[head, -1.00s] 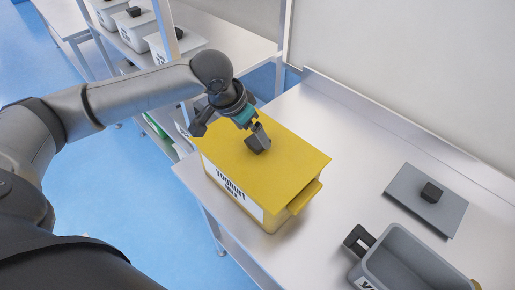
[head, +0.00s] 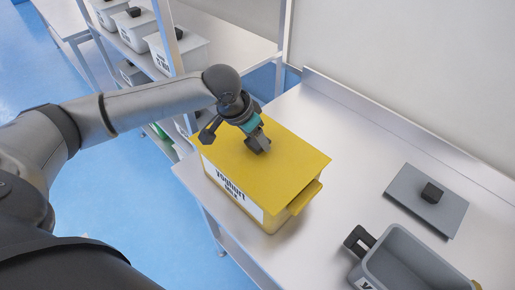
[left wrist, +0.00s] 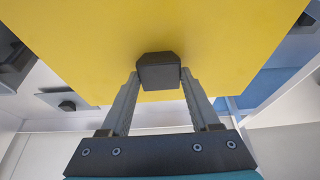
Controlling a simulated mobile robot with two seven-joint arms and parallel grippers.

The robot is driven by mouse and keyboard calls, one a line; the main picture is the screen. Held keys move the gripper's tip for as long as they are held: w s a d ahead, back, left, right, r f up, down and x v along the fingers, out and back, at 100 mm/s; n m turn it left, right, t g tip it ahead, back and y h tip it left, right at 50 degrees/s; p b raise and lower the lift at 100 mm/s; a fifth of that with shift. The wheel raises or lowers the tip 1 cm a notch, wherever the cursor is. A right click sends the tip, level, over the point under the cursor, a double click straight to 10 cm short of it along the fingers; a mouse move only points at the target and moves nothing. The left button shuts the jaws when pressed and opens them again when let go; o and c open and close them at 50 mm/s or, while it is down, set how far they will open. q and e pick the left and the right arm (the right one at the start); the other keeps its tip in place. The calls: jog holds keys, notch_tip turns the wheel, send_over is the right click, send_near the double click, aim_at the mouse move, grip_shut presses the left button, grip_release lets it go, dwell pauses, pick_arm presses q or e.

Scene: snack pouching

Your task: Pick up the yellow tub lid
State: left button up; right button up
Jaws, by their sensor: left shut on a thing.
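The yellow tub lid (head: 285,165) lies flat on the yellow tub (head: 291,223), which has a white label reading "Yoghurt". The lid also fills the top of the left wrist view (left wrist: 220,30). A dark knob (left wrist: 158,72) stands up from the lid. My left gripper (head: 259,146) is over the lid, with its fingers closed on the knob. In the left wrist view, the two fingers (left wrist: 158,90) touch the knob from both sides. In the head view the gripper partly hides the knob. My right gripper is not in view.
The tub stands on a metal bench (head: 330,130) against a wall. At the right are a grey lid (head: 410,193) with a dark knob and an open grey tub (head: 410,262). Lidded white tubs (head: 180,52) stand on a shelf at the back left.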

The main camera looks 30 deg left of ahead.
pick_arm(q)
grip_shut()
jog(key=shift+r, duration=0.1)
dwell(0.4)
